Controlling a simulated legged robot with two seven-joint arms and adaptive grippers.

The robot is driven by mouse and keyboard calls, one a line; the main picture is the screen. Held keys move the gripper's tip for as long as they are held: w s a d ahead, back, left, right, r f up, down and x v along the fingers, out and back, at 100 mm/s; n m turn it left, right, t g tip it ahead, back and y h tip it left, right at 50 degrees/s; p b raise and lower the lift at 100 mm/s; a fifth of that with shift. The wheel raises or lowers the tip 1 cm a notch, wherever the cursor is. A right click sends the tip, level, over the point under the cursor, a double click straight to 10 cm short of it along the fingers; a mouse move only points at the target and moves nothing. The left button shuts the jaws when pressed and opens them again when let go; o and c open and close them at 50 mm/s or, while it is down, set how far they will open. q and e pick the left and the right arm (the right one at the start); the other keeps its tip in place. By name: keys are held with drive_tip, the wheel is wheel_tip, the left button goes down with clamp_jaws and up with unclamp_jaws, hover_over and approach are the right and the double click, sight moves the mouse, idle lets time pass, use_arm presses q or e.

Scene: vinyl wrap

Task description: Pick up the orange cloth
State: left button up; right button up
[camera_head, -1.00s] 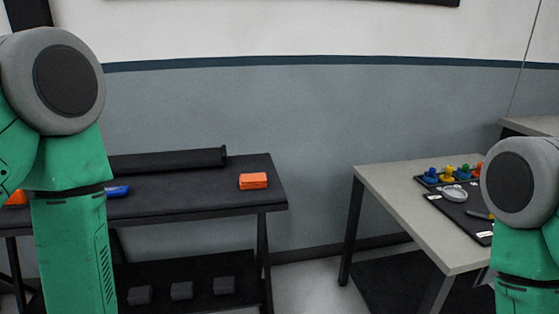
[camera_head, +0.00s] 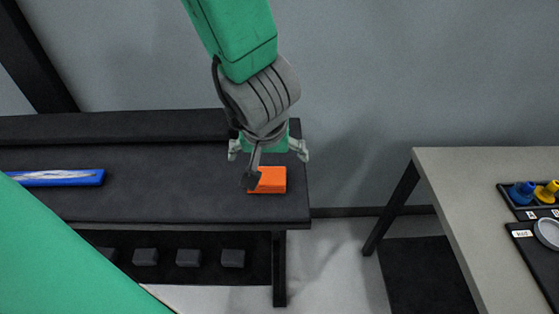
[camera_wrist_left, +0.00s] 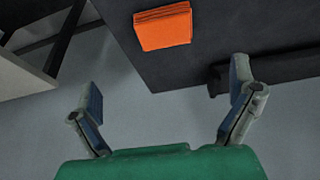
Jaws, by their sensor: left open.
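The orange cloth (camera_head: 270,180) is a folded block lying on the black table (camera_head: 200,190) near its right end. My left gripper (camera_head: 268,152) is over the table just behind the cloth in the head view, with its fingers spread wide and empty. A grey part of my arm covers the cloth's left edge there. In the left wrist view the cloth (camera_wrist_left: 162,26) lies at the top, beyond the open fingertips of my left gripper (camera_wrist_left: 168,95) and apart from them. My right gripper is not in view.
A blue object (camera_head: 60,178) lies at the table's left. A dark roll (camera_head: 110,125) lies along the back. Several grey blocks (camera_head: 188,258) sit on the lower shelf. A pale table (camera_head: 470,200) with blue and yellow pieces stands right, across a floor gap.

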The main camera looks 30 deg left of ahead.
sight(267, 176)
use_arm(q)
drive_tip(key=b+x, duration=0.1)
drive_tip(key=x, duration=0.1)
drive_tip(key=b+x, duration=0.1)
drive_tip(key=x, duration=0.2)
drive_tip(key=b+x, duration=0.2)
drive_tip(key=shift+d+f, duration=0.25)
drive_tip(key=shift+f, duration=0.15)
drive_tip(key=shift+w+a+f+b, duration=0.1)
drive_tip(key=shift+a+f+b, duration=0.3)
drive_tip(key=shift+a+f, duration=0.15)
drive_tip(key=b+x, duration=0.3)
drive_tip(key=x, duration=0.1)
drive_tip(key=shift+a+f, duration=0.1)
drive_tip(key=shift+f, duration=0.2)
drive_tip(key=shift+r, duration=0.15)
drive_tip(key=shift+c, duration=0.8)
drive_tip(key=c, duration=0.9)
